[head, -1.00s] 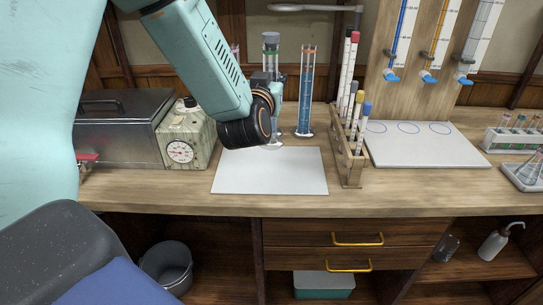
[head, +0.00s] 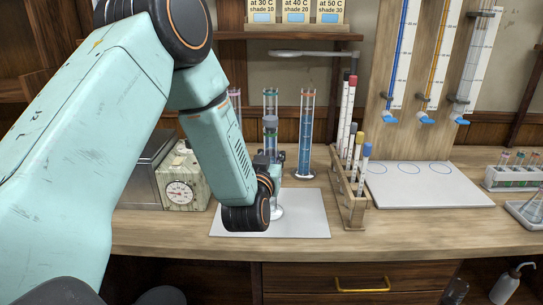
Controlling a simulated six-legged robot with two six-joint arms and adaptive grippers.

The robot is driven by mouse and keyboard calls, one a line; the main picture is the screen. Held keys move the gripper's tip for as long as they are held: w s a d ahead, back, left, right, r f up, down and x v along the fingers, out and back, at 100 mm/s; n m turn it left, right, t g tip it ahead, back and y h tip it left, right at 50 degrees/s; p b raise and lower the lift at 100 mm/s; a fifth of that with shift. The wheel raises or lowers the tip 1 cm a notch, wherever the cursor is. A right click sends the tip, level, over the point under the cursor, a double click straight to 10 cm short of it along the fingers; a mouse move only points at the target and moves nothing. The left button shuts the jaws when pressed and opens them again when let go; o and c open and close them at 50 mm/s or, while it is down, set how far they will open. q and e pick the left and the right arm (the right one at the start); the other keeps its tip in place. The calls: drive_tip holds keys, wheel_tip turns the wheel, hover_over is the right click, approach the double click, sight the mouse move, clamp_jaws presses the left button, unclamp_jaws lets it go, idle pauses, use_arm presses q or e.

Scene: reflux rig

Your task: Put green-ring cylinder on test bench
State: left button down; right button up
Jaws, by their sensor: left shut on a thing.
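The green-ring cylinder (head: 270,105) is a clear upright glass tube with a green band near its top. My wrist hides part of the tube. My right gripper is not in view.
An orange-ring cylinder (head: 306,130) with blue liquid stands just behind to the right. A pink-ring cylinder (head: 234,97) is partly hidden by my arm. A wooden tube rack (head: 352,204) stands right of the mat. A dial box (head: 181,190) stands left. A white board (head: 425,186) has three circles.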

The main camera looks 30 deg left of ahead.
use_arm(q)
drive_tip(key=shift+f, duration=0.1)
drive_tip(key=c, duration=1.7)
unclamp_jaws()
drive_tip(key=shift+f, duration=0.1)
drive_tip(key=o, duration=0.6)
drive_tip(key=shift+o, duration=0.2)
drive_tip(key=shift+r, duration=0.3)
drive_tip(key=v, duration=1.2)
drive_tip(key=shift+f, duration=0.1)
